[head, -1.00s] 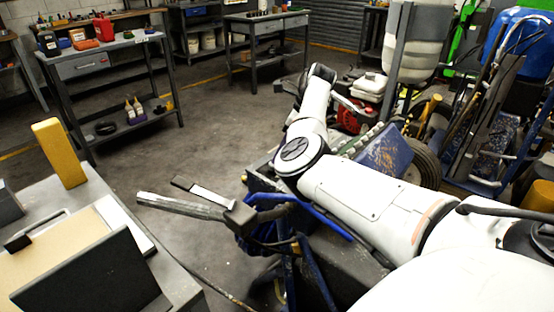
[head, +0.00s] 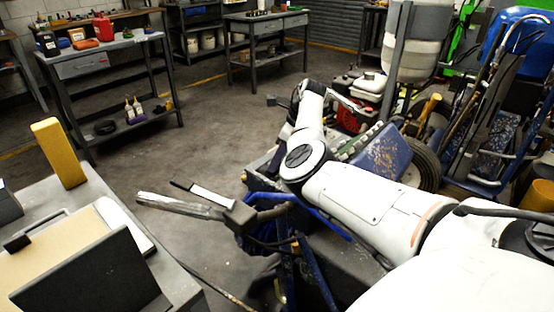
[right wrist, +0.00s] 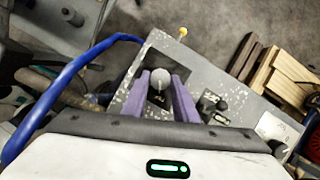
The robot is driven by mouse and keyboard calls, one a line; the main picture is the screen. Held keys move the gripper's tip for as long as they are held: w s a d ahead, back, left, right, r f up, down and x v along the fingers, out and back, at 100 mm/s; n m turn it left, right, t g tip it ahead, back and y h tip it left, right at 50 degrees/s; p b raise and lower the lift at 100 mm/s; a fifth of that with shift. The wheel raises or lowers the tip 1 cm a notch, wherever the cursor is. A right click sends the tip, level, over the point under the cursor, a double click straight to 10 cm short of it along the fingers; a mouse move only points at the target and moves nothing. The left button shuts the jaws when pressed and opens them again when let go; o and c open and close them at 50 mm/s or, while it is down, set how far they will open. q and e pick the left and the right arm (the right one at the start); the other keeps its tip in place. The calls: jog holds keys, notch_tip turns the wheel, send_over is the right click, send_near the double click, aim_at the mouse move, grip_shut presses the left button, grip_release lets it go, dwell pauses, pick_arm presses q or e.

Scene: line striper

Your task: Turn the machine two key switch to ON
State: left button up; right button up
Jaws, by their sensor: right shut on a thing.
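In the right wrist view, a round silver-grey knob on a dark base, which looks like the key switch (right wrist: 162,77), stands on a grey control panel (right wrist: 203,68) with chipped paint. The two purple fingers of my right gripper (right wrist: 161,89) are on either side of it and shut on it. I cannot read its position or any label. A second dark switch (right wrist: 221,106) sits to the right on the same panel. In the head view my right arm reaches over the blue-framed machine (head: 262,222), and my own arm hides the key switch. My left gripper is not in view.
Wooden pieces (right wrist: 280,75) lie beyond the panel. Open floor (head: 215,130) lies behind.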

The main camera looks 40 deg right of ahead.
jog(key=shift+m, duration=0.3)
jog(key=shift+a+m+h+b, duration=0.15)
jog(key=shift+m+h+b, duration=0.25)
jog(key=shift+m, duration=0.6)
jog(key=m+h+b, duration=0.1)
jog(key=m, duration=0.2)
jog(key=shift+a+f+m+t+h+b, duration=0.15)
jog(key=shift+m+t+h+b, duration=0.15)
jog(key=shift+h+b, duration=0.1)
jog(key=shift+a+m+h+b, duration=0.1)
jog(key=shift+m+h+b, duration=0.2)
jog(key=shift+m+b, duration=0.45)
jog(key=shift+m+h+b, duration=0.4)
jog(key=shift+m+b, duration=0.15)
jog(key=shift+m, duration=0.7)
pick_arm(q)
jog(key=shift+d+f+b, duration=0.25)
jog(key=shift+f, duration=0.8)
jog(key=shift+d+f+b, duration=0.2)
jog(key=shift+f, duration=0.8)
pick_arm(e)
jog(key=shift+a+m+g+h, duration=0.1)
jog(key=shift+m+g+h, duration=0.3)
jog(key=shift+m, duration=0.5)
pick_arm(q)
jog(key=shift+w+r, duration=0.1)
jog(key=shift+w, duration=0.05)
